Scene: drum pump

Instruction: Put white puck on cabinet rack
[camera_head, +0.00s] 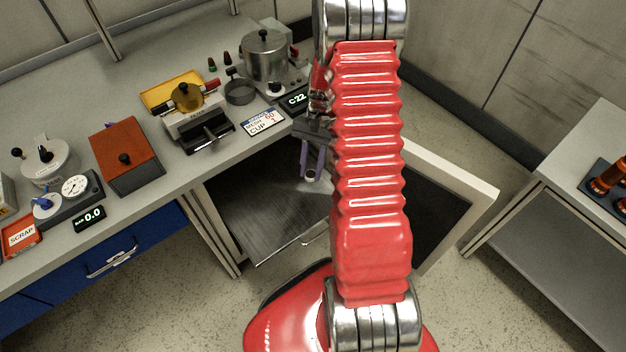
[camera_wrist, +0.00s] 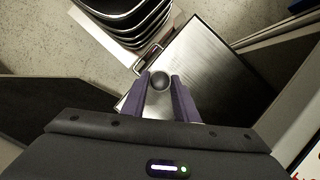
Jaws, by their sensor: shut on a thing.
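My gripper (camera_head: 313,160) points down in front of the bench, over the bare metal rack (camera_head: 270,217) of the open cabinet under the worktop. In the wrist view its two purple fingers (camera_wrist: 160,86) are shut on a small round grey knob-like thing (camera_wrist: 160,80). In the head view a small pale end (camera_head: 311,175) shows at the fingertips. I cannot tell whether this is the white puck. The rack also shows in the wrist view (camera_wrist: 215,60) as a brushed metal plate below the fingers. The held thing appears above it; the gap cannot be judged.
The cabinet door (camera_head: 465,190) stands open to the right of my arm. The bench (camera_head: 75,80) above the rack carries a metal pot (camera_head: 266,55), a press (camera_head: 200,120) and a brown box (camera_head: 125,157). Another table (camera_head: 590,165) stands at the right.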

